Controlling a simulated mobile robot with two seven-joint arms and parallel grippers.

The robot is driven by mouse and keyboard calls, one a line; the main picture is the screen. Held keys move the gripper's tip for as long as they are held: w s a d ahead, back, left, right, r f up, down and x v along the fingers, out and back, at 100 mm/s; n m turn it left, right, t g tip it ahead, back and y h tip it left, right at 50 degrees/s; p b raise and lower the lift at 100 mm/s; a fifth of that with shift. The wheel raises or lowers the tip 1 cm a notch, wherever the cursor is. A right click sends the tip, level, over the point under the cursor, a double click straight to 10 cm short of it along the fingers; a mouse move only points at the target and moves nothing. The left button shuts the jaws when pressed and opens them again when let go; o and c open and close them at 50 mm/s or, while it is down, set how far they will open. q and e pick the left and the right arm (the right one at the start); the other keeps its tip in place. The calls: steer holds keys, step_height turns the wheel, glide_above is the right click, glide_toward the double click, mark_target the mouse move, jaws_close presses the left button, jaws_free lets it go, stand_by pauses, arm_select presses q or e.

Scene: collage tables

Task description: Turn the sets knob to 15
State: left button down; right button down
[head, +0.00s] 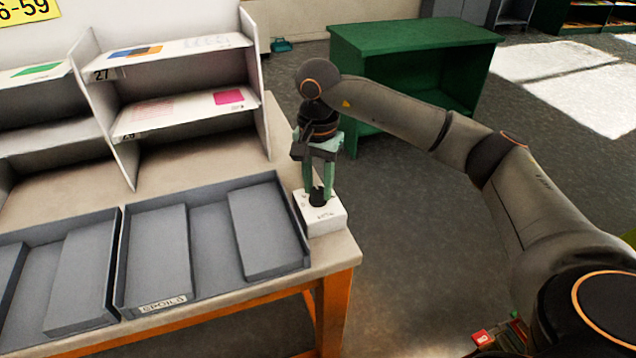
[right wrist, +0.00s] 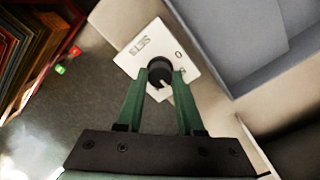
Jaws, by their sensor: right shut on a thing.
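The sets knob (right wrist: 159,71) is a black round knob on a small white box (head: 324,217) at the right front corner of the table. In the right wrist view the box's top (right wrist: 148,54) reads SETS, with a few numbers partly hidden around the knob. My right gripper (head: 318,194) points down from above. Its green fingers are shut on the knob, one on each side, as the right wrist view (right wrist: 160,76) also shows. I cannot read which number the knob points at. My left gripper is not in view.
Grey trays (head: 216,241) lie on the table just left of the box. White shelves (head: 180,100) stand behind them. A green cabinet (head: 410,50) stands on the floor behind my right arm. The table's right edge (head: 352,250) is close beside the box.

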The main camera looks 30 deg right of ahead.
steer(key=shift+r+m, duration=0.1)
steer(key=shift+m, duration=0.2)
steer(key=m+p, duration=0.1)
steer(key=m, duration=0.1)
steer(key=shift+m, duration=0.3)
steer(key=m+p, duration=0.1)
steer(key=m, duration=0.2)
steer(key=shift+m, duration=0.4)
steer(key=shift+m+p, duration=0.35)
steer(key=shift+m, duration=0.45)
steer(key=c, duration=0.5)
jaws_free()
